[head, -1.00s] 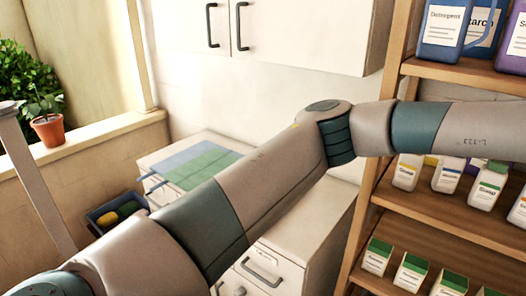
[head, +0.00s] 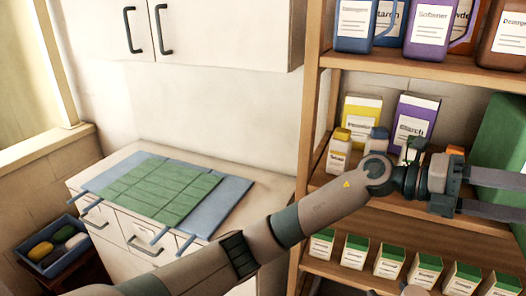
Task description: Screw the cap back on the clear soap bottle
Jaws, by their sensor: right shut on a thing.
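A wooden shelf rack (head: 312,120) holds detergent bottles on top, a yellow-capped bottle (head: 339,156) and boxes (head: 361,117) mid-level, and green-topped cartons (head: 355,252) below. A cabinet (head: 262,215) bears a green mat (head: 160,194). A blue bin (head: 40,268) stands left.

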